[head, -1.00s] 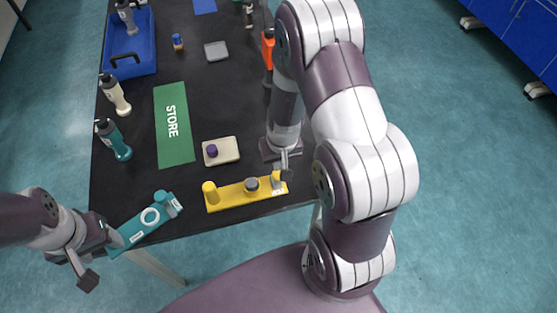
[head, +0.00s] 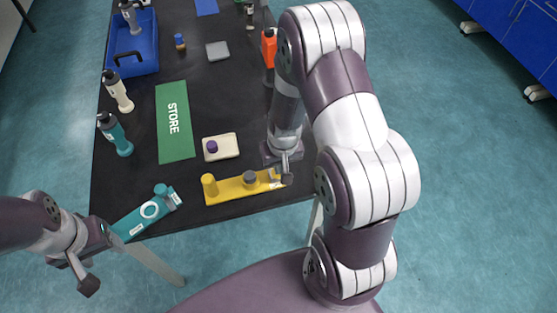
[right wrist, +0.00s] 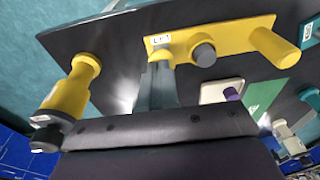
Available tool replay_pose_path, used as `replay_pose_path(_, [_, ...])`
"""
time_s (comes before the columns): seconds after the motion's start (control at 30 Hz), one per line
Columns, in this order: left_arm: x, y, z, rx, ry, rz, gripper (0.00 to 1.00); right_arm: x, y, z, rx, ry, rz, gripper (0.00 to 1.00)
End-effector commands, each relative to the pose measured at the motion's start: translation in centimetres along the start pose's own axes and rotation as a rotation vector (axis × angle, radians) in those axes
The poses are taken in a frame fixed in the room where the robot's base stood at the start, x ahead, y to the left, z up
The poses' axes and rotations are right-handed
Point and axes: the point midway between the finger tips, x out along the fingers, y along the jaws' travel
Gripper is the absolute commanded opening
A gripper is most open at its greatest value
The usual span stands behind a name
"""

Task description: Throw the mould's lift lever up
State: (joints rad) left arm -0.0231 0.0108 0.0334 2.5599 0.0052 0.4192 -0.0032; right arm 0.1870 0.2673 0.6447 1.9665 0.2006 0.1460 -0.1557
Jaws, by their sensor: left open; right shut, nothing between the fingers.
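A yellow fixture (head: 228,190), which I take for the mould, lies near the table's front edge. It has a yellow post at its left end and a grey round knob (head: 250,179). In the right wrist view the yellow fixture (right wrist: 228,38) shows a white label at its left end. My right gripper (head: 285,178) is shut and empty at the fixture's right end. Its fingers (right wrist: 158,75) overlap the labelled end; contact is unclear. The lift lever is not clearly visible there, partly hidden by the fingers. My left gripper (head: 95,268) is open, off the table's front-left corner.
A teal fixture (head: 140,222) with a ring lies left of the yellow one. A pale block (head: 228,147) with a purple knob and a green STORE mat (head: 172,145) lie behind. A yellow bottle-like thing (right wrist: 68,97) stands beside my right gripper in the wrist view.

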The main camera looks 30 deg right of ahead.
Motion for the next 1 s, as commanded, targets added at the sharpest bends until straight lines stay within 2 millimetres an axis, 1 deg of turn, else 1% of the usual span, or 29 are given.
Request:
replay_pose_path(0.03, [-0.3,0.0,0.0,0.0,0.0,0.0,0.6,-0.2,0.0,-0.4,0.0,0.001,0.0,0.0])
replay_pose_path(0.17, [-0.6,0.0,-0.1,0.0,0.0,0.0,0.6,-0.1,0.0,-0.9,-0.001,0.001,0.0,0.0])
replay_pose_path(0.27, [-1.2,0.0,-0.1,0.0,0.0,0.0,0.6,-0.8,0.0,-1.1,-0.001,0.001,0.0,0.0])
replay_pose_path(0.37, [-2.9,0.0,-0.3,0.0,0.0,0.0,0.6,-2.5,0.0,-1.7,-0.002,0.003,0.0,0.0])
replay_pose_path(0.47, [-5.3,0.0,-0.6,0.0,0.0,0.0,0.6,-5.0,-0.1,-2.5,-0.003,0.005,0.0,0.0])
replay_pose_path(0.53, [-4.2,0.0,-0.5,0.0,0.002,0.0,0.6,-5.7,-0.1,-2.4,-0.004,0.011,-0.001,0.0])
replay_pose_path(0.7, [-3.5,0.0,-0.4,0.0,-0.001,0.0,0.6,-10.2,-0.1,-1.4,-0.004,0.01,0.0,0.0])
replay_pose_path(0.8, [-3.4,0.0,-0.4,0.0,0.0,0.0,0.6,-12.1,-0.1,-1.0,-0.003,0.008,0.0,0.0])
replay_pose_path(0.9, [-3.3,0.0,-0.4,0.0,0.0,0.0,0.6,-13.2,-0.1,-0.8,-0.004,0.007,0.0,0.0])
replay_pose_path(0.93, [-2.7,0.0,-0.3,0.0,0.0,0.0,0.6,-13.1,-0.1,-0.8,-0.004,0.011,0.0,0.0])
replay_pose_path(0.97, [-1.7,0.0,-0.2,0.0,0.001,0.0,0.6,-12.7,0.0,-0.9,-0.005,0.016,-0.001,0.0])
replay_pose_path(1.0, [0.1,0.0,0.0,0.0,0.001,0.0,0.6,-12.1,-0.1,-1.2,-0.006,0.029,-0.001,0.0])
